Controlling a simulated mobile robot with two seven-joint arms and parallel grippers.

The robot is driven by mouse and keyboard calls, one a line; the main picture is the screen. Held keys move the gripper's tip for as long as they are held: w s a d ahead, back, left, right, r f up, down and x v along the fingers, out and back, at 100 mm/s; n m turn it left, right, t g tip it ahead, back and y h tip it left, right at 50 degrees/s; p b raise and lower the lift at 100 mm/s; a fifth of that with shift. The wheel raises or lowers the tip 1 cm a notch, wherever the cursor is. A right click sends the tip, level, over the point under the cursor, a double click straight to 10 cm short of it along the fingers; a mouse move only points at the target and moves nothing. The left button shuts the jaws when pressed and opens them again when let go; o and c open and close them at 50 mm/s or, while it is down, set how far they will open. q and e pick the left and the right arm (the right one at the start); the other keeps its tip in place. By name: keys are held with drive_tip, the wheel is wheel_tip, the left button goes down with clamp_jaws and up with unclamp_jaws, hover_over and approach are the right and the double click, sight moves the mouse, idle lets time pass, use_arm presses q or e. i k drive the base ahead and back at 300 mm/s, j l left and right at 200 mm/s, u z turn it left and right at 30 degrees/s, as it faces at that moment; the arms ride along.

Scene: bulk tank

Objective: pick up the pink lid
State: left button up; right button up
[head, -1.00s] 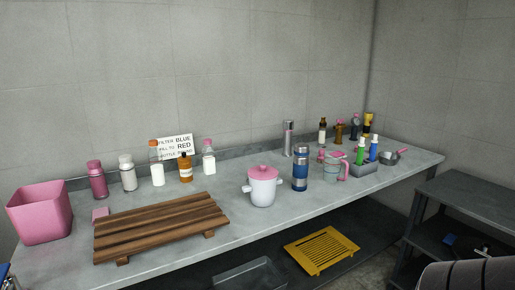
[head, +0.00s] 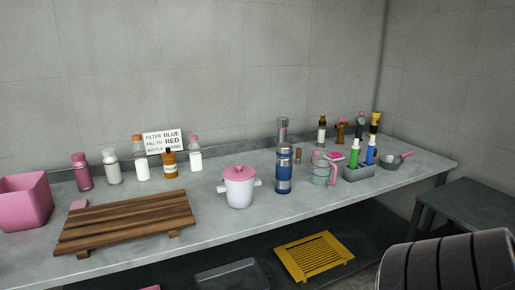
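The pink lid (head: 240,172) sits on top of a white pot (head: 239,194) with two side handles. The pot stands upright on the grey counter (head: 225,222), near its front edge around the middle. The lid has a small knob and is fully visible. Neither of my grippers is in view. A dark ribbed part, which seems to be my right arm, fills the lower right corner.
A wooden slatted rack (head: 125,220) lies left of the pot, and a blue flask (head: 284,170) stands close on its right. A measuring jug (head: 325,170) is further right. Bottles and a sign (head: 163,141) line the back. The counter in front of the pot is clear.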

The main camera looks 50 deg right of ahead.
sight(237, 173)
drive_tip(key=k+l+u, duration=0.1)
drive_tip(key=k+l, duration=0.2)
drive_tip(key=l, duration=0.25)
drive_tip(key=k+l, duration=0.3)
drive_tip(key=l, duration=0.2)
drive_tip(key=k+l+u, duration=0.15)
drive_tip(key=k+l, duration=0.2)
drive_tip(key=l, duration=0.2)
